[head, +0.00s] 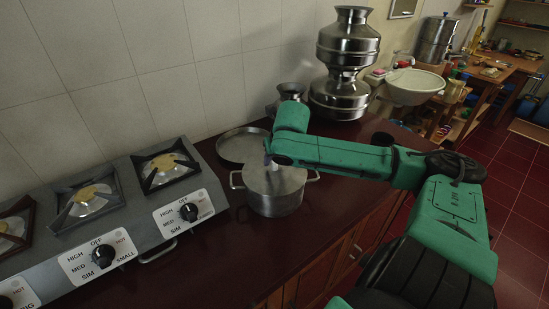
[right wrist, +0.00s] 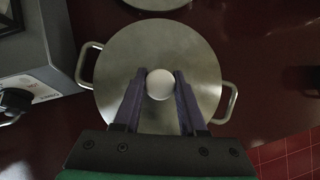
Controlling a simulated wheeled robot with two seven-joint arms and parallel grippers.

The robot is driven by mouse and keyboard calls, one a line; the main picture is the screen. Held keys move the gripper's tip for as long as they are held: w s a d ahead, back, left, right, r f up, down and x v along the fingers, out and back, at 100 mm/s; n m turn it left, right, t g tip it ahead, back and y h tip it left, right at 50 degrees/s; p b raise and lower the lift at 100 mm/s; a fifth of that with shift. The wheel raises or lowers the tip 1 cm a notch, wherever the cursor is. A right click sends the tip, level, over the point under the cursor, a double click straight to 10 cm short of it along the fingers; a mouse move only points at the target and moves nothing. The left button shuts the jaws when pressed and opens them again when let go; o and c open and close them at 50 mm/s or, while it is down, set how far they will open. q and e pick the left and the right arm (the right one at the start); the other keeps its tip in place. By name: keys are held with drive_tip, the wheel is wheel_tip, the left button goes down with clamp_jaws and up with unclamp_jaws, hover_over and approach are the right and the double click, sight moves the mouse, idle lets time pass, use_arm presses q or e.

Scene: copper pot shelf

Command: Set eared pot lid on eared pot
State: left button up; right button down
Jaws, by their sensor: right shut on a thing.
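The eared pot (head: 275,200) stands on the dark red counter, right of the stove, with a loop handle on each side. The eared pot lid (head: 287,180) lies over the pot's mouth in the head view. From above in the right wrist view, the lid (right wrist: 160,48) looks roughly centred between the pot's ears (right wrist: 228,103). Whether it is fully seated cannot be told. My right gripper (right wrist: 160,82) is over the lid with its fingers shut on the pale round knob (right wrist: 160,84). In the head view the right gripper (head: 270,163) is partly hidden by its own arm. My left gripper is not in view.
A grey stove (head: 120,215) with knobs stands close left of the pot. A round metal plate (head: 240,146) lies behind the pot. Large steel vessels (head: 343,65) and a small metal pot (head: 291,91) stand farther back. Bare counter (head: 235,245) lies in front.

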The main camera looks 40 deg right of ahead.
drive_tip(key=shift+c, duration=1.9)
unclamp_jaws()
drive_tip(key=v, duration=1.4)
drive_tip(key=shift+s+r, duration=0.15)
drive_tip(key=shift+s, duration=0.05)
drive_tip(key=shift+a, duration=0.1)
